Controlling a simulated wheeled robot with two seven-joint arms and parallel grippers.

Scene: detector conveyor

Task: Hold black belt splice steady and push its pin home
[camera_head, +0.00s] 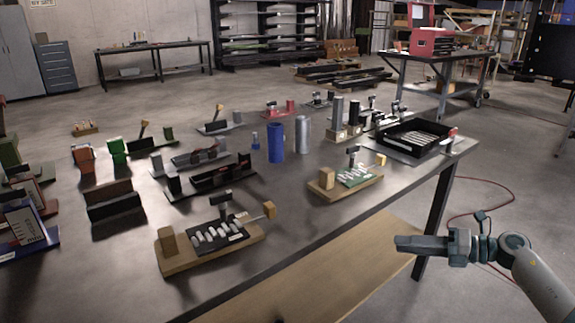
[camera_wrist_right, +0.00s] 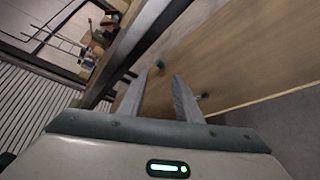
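What looks like the black belt splice (camera_head: 218,237) lies on a wooden base at the table's front edge. A similar splice with a green band (camera_head: 355,176) stands farther right. My right gripper (camera_head: 402,243) is off the table's right side, well away from both splices. In the right wrist view its fingers (camera_wrist_right: 158,84) are apart with nothing between them. My left gripper is not in view.
The dark table (camera_head: 330,222) holds a blue cylinder (camera_head: 276,142), a grey cylinder (camera_head: 303,134), a black tray (camera_head: 413,137) and several fixtures. A wooden shelf (camera_head: 318,268) lies below the tabletop. A red cable (camera_head: 487,192) lies on the floor.

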